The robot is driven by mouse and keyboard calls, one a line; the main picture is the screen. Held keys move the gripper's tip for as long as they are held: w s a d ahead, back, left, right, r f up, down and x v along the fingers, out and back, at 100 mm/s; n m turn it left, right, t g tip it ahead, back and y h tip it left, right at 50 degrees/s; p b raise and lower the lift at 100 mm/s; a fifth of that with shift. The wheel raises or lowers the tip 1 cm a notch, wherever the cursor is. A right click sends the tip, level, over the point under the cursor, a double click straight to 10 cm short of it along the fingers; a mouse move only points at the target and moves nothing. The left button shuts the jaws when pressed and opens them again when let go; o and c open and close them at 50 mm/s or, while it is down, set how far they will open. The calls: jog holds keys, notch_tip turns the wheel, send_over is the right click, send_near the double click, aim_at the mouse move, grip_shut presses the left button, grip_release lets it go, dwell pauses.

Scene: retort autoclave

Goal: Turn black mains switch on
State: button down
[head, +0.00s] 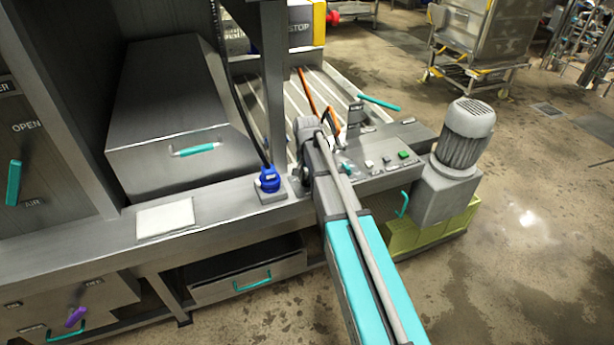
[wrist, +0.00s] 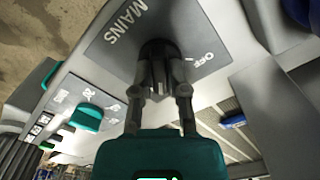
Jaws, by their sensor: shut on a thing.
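The black mains switch (wrist: 157,49) sits on a dark grey plate (wrist: 113,45) lettered MAINS in the wrist view. An OFF label is on the plate to the right of the switch. My gripper (wrist: 158,66) is at the switch, its two fingers closed on it. The fingers hide much of the switch, so I cannot tell exactly which way it points. In the head view my arm reaches to the control panel (head: 375,181) and covers the gripper and the switch.
In the head view a blue plug (head: 268,180) with a black cable stands left of my arm. Green button (head: 404,155) and small switches are on the panel. A grey motor (head: 467,135) stands at its right. A teal knob (wrist: 87,117) is near my gripper.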

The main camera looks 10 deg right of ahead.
jog(key=shift+s+m, duration=0.1)
jog(key=shift+m, duration=0.5)
jog(key=c, duration=0.6)
grip_release()
jog(key=shift+c, duration=0.2)
jog(key=shift+n, duration=0.3)
